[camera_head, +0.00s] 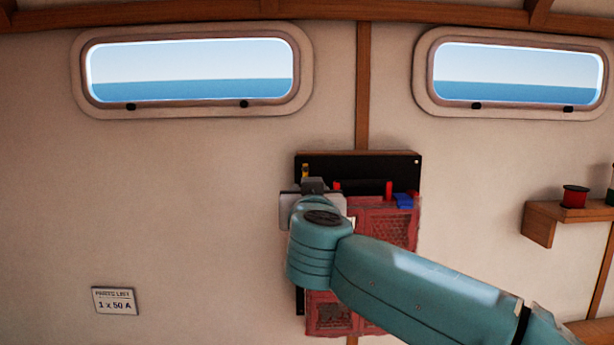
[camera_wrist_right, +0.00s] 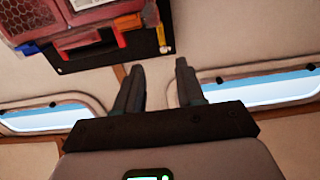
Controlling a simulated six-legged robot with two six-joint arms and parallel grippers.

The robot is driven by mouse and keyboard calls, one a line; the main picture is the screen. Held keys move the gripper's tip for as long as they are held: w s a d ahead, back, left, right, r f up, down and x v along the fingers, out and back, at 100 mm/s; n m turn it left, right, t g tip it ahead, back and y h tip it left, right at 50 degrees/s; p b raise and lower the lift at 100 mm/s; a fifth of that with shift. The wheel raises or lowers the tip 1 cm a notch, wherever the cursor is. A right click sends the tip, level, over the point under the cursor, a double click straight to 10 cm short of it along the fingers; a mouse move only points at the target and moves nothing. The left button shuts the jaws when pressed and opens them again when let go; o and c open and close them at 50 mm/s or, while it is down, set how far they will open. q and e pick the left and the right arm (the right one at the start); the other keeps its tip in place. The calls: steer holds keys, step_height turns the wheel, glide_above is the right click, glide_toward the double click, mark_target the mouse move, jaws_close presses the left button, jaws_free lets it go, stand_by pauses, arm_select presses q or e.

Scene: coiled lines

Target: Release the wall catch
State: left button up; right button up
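A red mesh-fronted case (camera_head: 387,225) hangs against a black backing plate (camera_head: 360,167) on the wall; both also show in the right wrist view, the case (camera_wrist_right: 60,20) and the plate (camera_wrist_right: 110,57). A small yellow piece (camera_head: 304,170), perhaps the catch, sits at the plate's left edge; it also shows in the right wrist view (camera_wrist_right: 164,38). My right gripper (camera_wrist_right: 160,66) is open, with nothing between its fingers, its tips pointing toward the plate's edge near the yellow piece. My right arm hides much of the case in the head view. My left gripper is not in view.
A blue piece (camera_head: 404,201) and a red upright piece (camera_head: 388,190) show at the case's top. A wooden shelf (camera_head: 540,222) with a red spool (camera_head: 575,196) is at the right. A small sign (camera_head: 115,301) is at the lower left.

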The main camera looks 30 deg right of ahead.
steer(key=p+x, duration=0.3)
steer(key=x, duration=0.7)
steer(key=shift+w+r, duration=0.1)
steer(key=shift+w, duration=0.5)
steer(key=shift+d, duration=0.1)
steer(key=shift+d, duration=0.1)
jaws_close()
